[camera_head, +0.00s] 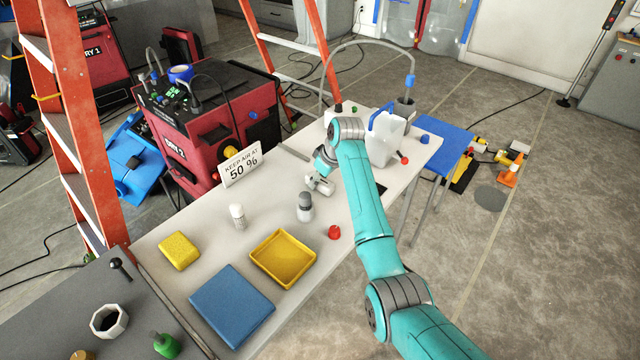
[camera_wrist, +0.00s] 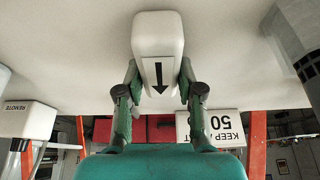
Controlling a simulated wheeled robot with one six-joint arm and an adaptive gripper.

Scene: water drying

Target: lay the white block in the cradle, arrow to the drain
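In the wrist view, the white block (camera_wrist: 158,35) is between the two fingers of my gripper (camera_wrist: 158,78), which press against its sides. A black arrow on its face points down in that picture, towards my palm. In the head view, my gripper (camera_head: 321,172) is low over the middle of the white table, with a pale shape at its tip. The arrow cannot be read there. I cannot clearly make out the cradle or its drain; a dark patch on the table is partly behind my arm.
A yellow tray (camera_head: 284,260), a blue pad (camera_head: 232,305), a yellow block (camera_head: 179,250), a grey-capped bottle (camera_head: 305,208) and a red knob (camera_head: 334,232) stand nearby. A white jug (camera_head: 385,145) is at the far end. A "50 %" sign (camera_head: 240,168) stands by the red machine (camera_head: 215,125).

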